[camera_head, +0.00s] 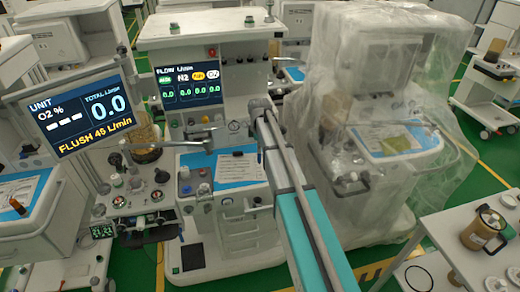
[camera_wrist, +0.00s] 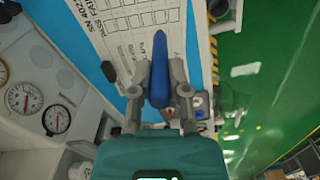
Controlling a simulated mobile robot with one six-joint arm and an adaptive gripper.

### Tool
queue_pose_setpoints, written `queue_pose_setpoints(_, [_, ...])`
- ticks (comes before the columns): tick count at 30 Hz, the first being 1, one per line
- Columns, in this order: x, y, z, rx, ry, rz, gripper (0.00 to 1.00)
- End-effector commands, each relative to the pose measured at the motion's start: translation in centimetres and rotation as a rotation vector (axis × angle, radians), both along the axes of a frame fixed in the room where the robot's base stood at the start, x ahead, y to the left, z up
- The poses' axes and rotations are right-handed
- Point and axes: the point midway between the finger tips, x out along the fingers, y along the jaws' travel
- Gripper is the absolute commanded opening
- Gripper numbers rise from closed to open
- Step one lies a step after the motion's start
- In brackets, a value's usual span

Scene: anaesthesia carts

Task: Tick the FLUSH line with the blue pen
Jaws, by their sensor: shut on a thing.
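The blue pen (camera_wrist: 159,58) stands between the two grey fingers of my gripper (camera_wrist: 159,72) in the wrist view. My gripper is shut on it, and the pen's far end points up the picture over the printed sheet. The white sheet (camera_wrist: 122,18) has rows of tick boxes and partly legible print with "SN 402" and "PASS". The FLUSH line cannot be made out on it. Whether the pen touches the paper cannot be told. In the head view a sheet (camera_head: 240,167) lies on the blue work surface of the middle cart. My gripper is not clear there.
Round gauges (camera_wrist: 57,119) on a light panel lie left of my gripper in the wrist view. A plastic-covered cart (camera_head: 395,90) stands right of my arm. A side table (camera_head: 470,240) is at lower right. Green floor shows between them.

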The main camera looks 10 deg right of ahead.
Motion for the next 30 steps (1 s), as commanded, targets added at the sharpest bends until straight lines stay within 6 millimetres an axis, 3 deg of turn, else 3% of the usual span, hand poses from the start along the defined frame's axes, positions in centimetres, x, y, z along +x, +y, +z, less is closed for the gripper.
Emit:
queue_pose_setpoints(15, [0.1,0.5,-3.7,-0.001,0.001,0.000,0.00])
queue_pose_setpoints(30, [0.1,0.7,-4.2,-0.001,0.001,0.000,0.00])
